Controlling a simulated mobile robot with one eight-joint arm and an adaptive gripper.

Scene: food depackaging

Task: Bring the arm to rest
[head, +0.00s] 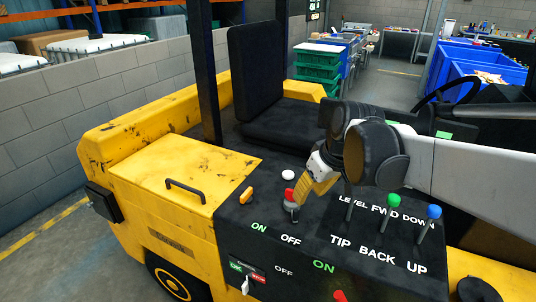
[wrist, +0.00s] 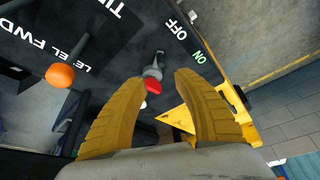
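My gripper (head: 304,201) is over the black control panel (head: 270,270) of a yellow vehicle, close to a small lever with a red knob (head: 289,193). In the wrist view my gripper (wrist: 160,78) has its two yellow fingers spread apart. The lever stands near the ON and OFF labels. My wrist and arm reach in from the right in the head view.
Levers with a green knob (head: 394,200) and a blue knob (head: 434,212) stand right of my gripper. An orange knob (wrist: 60,75) shows in the wrist view. A white button (head: 288,174), an orange switch (head: 246,195) and a black seat (head: 270,110) are nearby.

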